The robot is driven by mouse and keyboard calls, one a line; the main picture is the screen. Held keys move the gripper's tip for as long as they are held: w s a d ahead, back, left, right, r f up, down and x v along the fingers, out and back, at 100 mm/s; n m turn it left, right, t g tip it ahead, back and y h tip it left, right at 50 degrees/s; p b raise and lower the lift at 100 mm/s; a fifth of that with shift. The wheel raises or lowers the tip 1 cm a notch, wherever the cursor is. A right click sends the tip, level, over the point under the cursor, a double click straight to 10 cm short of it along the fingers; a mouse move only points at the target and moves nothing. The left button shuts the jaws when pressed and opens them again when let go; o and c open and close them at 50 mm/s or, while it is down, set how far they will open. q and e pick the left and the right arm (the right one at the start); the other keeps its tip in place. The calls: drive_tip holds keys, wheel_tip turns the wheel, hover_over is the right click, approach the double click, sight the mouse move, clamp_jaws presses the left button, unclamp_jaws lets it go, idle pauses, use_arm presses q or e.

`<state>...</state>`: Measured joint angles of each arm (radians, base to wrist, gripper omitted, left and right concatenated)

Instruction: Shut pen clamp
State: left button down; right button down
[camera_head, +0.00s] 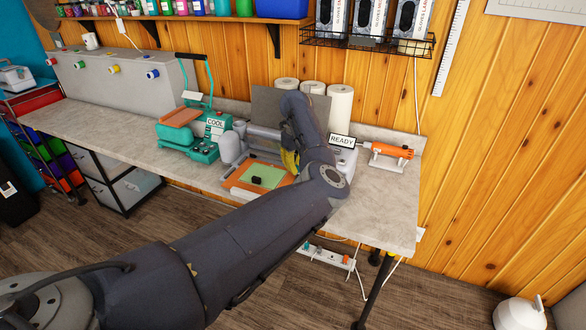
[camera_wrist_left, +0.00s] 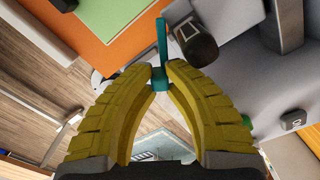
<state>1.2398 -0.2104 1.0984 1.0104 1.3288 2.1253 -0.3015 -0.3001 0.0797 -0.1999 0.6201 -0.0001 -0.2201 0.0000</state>
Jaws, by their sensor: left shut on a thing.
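In the left wrist view, the yellow fingers of my left gripper (camera_wrist_left: 159,76) are shut on a thin teal lever (camera_wrist_left: 162,42), which may be the pen clamp. The lever stands up between the fingertips. In the head view, my left gripper (camera_head: 290,160) is mostly hidden behind my arm, with only some yellow showing. It is over the grey machine (camera_head: 233,148) behind an orange board with a green sheet (camera_head: 262,172). My right gripper is not in view.
A teal press (camera_head: 190,150) with a COOL sign stands left on the grey workbench (camera_head: 110,125). An orange tool (camera_head: 392,150) by a READY sign is at the right. White rolls (camera_head: 340,106) stand behind. The bench is clear at its right front.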

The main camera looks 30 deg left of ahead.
use_arm(q)
drive_tip(key=shift+w+d+n, duration=0.2)
drive_tip(key=shift+w+n, duration=0.15)
drive_tip(key=shift+n, duration=0.35)
drive_tip(key=c, duration=1.3)
unclamp_jaws()
drive_tip(key=shift+r, duration=0.1)
wheel_tip(320, 180, up, 12)
drive_tip(key=shift+f, duration=0.1)
